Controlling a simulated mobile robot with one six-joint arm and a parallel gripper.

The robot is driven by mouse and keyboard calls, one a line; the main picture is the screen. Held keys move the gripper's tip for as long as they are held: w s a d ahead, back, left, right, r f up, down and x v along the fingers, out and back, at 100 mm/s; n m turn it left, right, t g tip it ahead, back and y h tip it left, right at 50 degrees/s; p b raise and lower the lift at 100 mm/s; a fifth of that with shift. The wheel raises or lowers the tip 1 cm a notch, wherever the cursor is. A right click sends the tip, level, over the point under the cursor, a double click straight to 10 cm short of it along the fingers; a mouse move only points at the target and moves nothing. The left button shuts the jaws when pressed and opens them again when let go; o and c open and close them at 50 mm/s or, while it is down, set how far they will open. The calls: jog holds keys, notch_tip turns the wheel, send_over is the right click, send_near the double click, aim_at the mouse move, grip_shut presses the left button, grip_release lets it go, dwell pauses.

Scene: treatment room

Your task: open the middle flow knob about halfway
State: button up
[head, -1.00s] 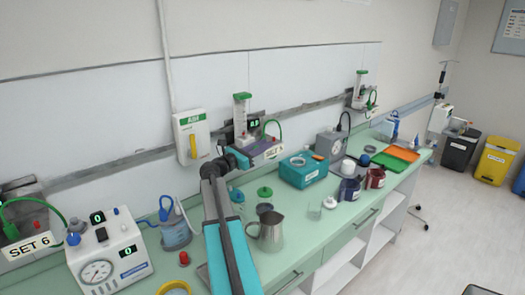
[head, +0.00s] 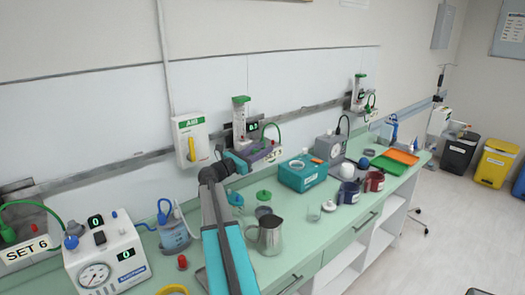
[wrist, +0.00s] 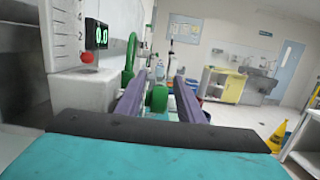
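The middle flowmeter (head: 240,118) hangs on the wall rail, with a clear scaled tube and a small display (head: 253,128). In the wrist view the display (wrist: 96,34) reads 0.0, and a red ball (wrist: 87,58) sits low in the tube. The green flow knob (wrist: 158,98) sticks out from the flowmeter's pale base (wrist: 80,88). My gripper (wrist: 160,76) has its two purple fingers apart, one on each side of the knob, with visible gaps. In the head view my gripper (head: 264,152) is at the flowmeter's base and hides the knob.
A green hose (wrist: 131,58) curves up close beside the left finger. A similar flowmeter (head: 358,95) is farther right. A white wall box (head: 191,140) is left of my gripper. Below, the green counter holds a steel jug (head: 268,235), a teal box (head: 303,173) and mugs.

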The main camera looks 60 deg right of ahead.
jog(key=b+v, duration=0.3)
jog(key=v, duration=1)
jog(key=shift+a+b, duration=0.2)
jog(key=shift+b, duration=0.1)
jog(key=shift+s, duration=0.1)
